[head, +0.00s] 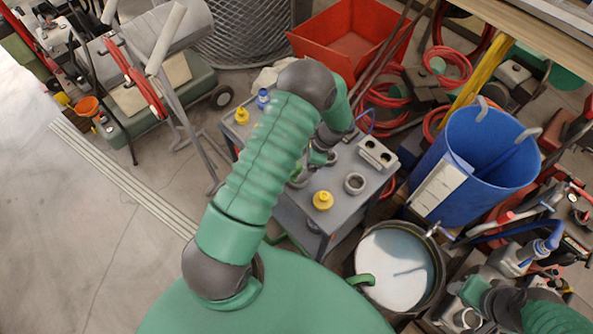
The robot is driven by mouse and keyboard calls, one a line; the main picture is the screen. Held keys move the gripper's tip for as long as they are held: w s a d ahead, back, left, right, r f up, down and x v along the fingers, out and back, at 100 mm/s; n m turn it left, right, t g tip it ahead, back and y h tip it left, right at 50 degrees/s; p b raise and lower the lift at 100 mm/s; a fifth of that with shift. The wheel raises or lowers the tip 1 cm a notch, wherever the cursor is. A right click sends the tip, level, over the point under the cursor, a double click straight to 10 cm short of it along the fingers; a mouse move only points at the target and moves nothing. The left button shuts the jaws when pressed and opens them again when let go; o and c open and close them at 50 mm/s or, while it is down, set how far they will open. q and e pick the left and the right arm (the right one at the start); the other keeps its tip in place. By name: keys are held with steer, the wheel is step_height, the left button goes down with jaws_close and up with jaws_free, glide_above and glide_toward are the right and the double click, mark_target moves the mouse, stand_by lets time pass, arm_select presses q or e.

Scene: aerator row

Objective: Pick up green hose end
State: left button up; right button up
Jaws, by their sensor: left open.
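A short curved green hose end (363,280) rests at the left rim of a round tub (437,284) holding a pale, whitish surface. The rest of its hose is hidden behind my green body. My left arm reaches up and away over a small grey cart (340,222). My left gripper (318,160) hangs over the cart top, open, partly hidden by my forearm. It is apart from the hose end, up and to the left of it. I see no fingers of my right gripper.
Yellow-capped item (322,200), a grey ring (355,183) and a two-hole block (377,154) stand on the cart. A blue bin (485,150) stands right of it. A red tray (350,35) and red hoses (448,68) lie behind. Open floor is at left.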

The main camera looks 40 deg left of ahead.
arm_select(q)
steer(key=x, duration=0.2)
steer(key=p+x, duration=0.1)
steer(key=x, duration=0.1)
steer(key=shift+s+a, duration=0.2)
steer(key=shift+a, duration=0.05)
steer(key=shift+a+f, duration=0.1)
steer(key=shift+f, duration=0.3)
steer(key=c, duration=1.6)
steer(key=shift+c, duration=0.5)
steer(key=shift+r, duration=0.15)
